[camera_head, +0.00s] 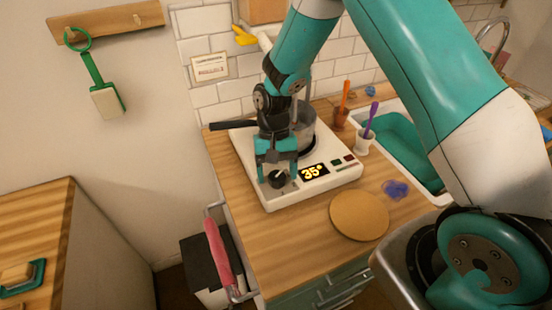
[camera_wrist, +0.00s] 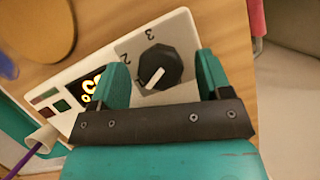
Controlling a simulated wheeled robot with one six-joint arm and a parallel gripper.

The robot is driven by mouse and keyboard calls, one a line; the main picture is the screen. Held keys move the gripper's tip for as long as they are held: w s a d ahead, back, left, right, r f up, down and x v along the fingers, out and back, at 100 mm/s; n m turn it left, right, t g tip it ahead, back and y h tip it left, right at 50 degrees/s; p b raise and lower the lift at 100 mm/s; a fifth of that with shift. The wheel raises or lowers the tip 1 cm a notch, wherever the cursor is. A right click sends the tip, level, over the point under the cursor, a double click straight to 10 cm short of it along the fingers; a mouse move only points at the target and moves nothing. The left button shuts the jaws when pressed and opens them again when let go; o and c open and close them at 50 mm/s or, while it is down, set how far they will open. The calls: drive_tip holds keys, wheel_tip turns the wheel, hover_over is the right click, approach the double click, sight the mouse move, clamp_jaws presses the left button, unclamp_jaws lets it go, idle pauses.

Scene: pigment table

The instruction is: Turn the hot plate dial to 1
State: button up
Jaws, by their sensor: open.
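The white hot plate (camera_head: 340,178) stands on the wooden counter, its display (camera_head: 313,171) lit with "35°". Its black dial (camera_wrist: 161,66) is on the front panel and also shows in the head view (camera_head: 278,179). The dial's white pointer mark (camera_wrist: 155,78) points down and left in the wrist view. The printed 2 (camera_wrist: 125,57) and 3 (camera_wrist: 150,34) are readable; no 1 is visible. My gripper (camera_wrist: 163,60) is open, with one finger on each side of the dial and visible gaps between. It also shows over the dial in the head view (camera_head: 277,174).
A metal pot (camera_head: 306,128) with a black handle (camera_head: 232,125) sits on the hot plate behind my gripper. A round wooden board (camera_head: 359,216), a white cup (camera_head: 364,143) with a purple tool and a sink (camera_head: 395,150) lie to the right.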

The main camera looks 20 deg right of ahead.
drive_tip(key=b+v, duration=0.2)
drive_tip(key=v, duration=1.5)
drive_tip(key=shift+w+b, duration=0.15)
drive_tip(key=shift+b, duration=0.15)
drive_tip(key=shift+r, duration=0.1)
drive_tip(key=s+a+r+n+t+y, duration=0.1)
drive_tip(key=s+a+r+n, duration=0.1)
drive_tip(key=s, duration=0.6)
drive_tip(key=s+a+r+n+t+y, duration=0.1)
drive_tip(key=s+n, duration=0.3)
drive_tip(key=s, duration=0.5)
drive_tip(key=s+a+r+n+t+y, duration=0.1)
drive_tip(key=s+a+r+n+t, duration=0.1)
drive_tip(key=s, duration=0.6)
drive_tip(key=shift+a+r+n+b, duration=0.3)
drive_tip(key=shift+a+n+b, duration=0.15)
drive_tip(key=shift+a+n, duration=0.5)
